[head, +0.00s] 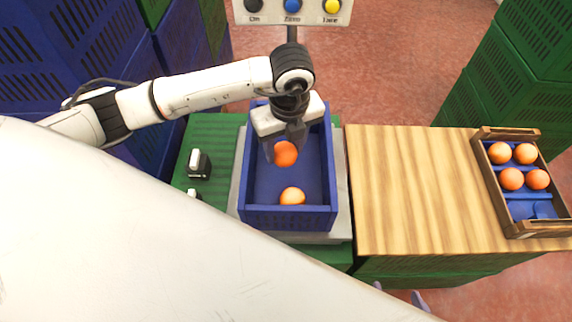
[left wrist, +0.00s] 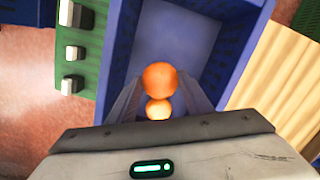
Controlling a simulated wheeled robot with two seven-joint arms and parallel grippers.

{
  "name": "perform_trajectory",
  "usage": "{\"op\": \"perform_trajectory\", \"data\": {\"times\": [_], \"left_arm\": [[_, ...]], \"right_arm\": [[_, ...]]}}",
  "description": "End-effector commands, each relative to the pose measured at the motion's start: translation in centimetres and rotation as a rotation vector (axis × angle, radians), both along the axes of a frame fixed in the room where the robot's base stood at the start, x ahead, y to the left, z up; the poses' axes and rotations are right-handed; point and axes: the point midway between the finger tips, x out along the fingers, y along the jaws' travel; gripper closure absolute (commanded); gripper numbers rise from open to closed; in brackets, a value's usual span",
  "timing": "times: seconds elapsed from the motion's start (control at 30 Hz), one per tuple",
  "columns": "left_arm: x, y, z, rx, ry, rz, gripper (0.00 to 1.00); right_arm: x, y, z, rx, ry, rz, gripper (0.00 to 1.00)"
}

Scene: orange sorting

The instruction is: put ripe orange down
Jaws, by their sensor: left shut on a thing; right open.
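My left gripper (head: 284,150) is shut on a deep-orange orange (head: 286,154), inside the outline of the blue crate (head: 288,219). The held orange (left wrist: 159,78) also shows between the fingers in the left wrist view. Its height above the crate floor is hard to tell. A second, paler orange (head: 292,196) lies in the crate near its front wall; it shows just below the held one in the left wrist view (left wrist: 158,111).
The blue crate stands on a grey scale plate (head: 342,190) on a green surface. A wooden table (head: 420,190) is to the right, mostly clear. A wooden-framed tray (head: 513,231) there holds several oranges. A sign with coloured buttons (head: 292,12) stands behind. Stacked crates flank both sides.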

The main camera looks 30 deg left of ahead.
Motion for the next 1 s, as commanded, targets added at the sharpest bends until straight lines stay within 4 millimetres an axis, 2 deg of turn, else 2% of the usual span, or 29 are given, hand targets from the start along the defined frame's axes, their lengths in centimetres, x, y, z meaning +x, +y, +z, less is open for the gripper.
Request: {"op": "perform_trajectory", "data": {"times": [0.03,0.27,0.5,0.87,0.9,1.0], "left_arm": [[-0.1,0.0,-1.0,0.0,0.003,0.0,0.78],[0.0,0.0,-2.9,-0.001,0.001,-0.002,0.78],[-0.1,0.0,-6.0,0.0,0.002,-0.003,0.78],[0.0,0.0,-6.5,-0.001,-0.001,-0.003,0.78],[0.0,0.0,-6.4,-0.001,-0.001,-0.003,0.49],[0.0,0.0,-6.4,-0.001,-0.001,-0.003,0.35]], "right_arm": [[0.0,0.0,0.0,0.0,0.0,0.0,0.37],[0.0,0.0,-0.1,0.0,0.0,0.001,0.37],[0.1,0.1,-0.2,0.0,-0.001,0.002,0.37],[0.1,0.2,-0.4,0.0,-0.003,0.003,0.37],[0.1,0.2,-0.3,0.0,-0.003,0.003,0.37],[0.1,0.2,-0.2,0.001,-0.003,0.004,0.37]]}}
